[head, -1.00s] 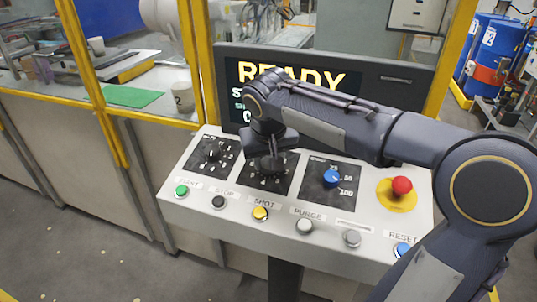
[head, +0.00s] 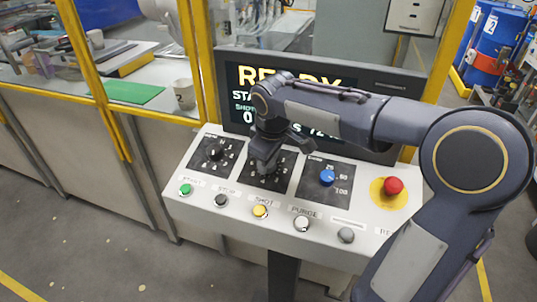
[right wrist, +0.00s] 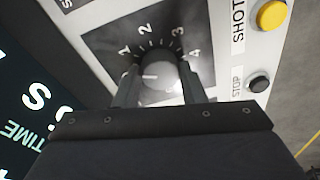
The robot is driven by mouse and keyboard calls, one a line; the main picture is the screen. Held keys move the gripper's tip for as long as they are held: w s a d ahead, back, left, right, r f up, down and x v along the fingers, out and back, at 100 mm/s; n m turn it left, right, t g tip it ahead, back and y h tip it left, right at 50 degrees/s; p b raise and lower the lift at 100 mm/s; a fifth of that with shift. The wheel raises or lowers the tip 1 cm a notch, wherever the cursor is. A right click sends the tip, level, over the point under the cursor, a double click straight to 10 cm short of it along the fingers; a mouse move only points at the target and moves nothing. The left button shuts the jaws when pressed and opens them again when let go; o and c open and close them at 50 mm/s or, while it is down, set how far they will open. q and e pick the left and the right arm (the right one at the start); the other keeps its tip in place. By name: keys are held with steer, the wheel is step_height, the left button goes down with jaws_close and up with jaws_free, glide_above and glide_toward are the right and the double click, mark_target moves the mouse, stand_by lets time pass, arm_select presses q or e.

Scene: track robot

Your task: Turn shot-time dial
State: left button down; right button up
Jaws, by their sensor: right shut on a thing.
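The shot-time dial (right wrist: 155,75) is a round knob on a black plate marked 1 to 4, on the sloping white control panel (head: 190,172). In the right wrist view it sits between the two fingers of my right gripper (right wrist: 160,80), which is shut on it. A light pointer mark shows on the knob. In the head view the right gripper (head: 265,165) comes down over the middle-left plate and hides most of the dial. My left gripper is in neither view.
A black dial (head: 214,152) lies left, a blue dial (head: 327,177) right, and a red emergency button (head: 393,186) further right. Several push buttons line the front edge, including a yellow one (head: 260,211). A screen (head: 240,78) reading READY stands behind, partly covered by my arm.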

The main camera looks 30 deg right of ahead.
mark_target(271, 178)
stand_by(0.4)
steer(key=o, duration=1)
steer(key=shift+r, duration=0.1)
steer(key=v, duration=0.7)
steer(key=shift+r, duration=0.35)
steer(key=shift+s, duration=0.2)
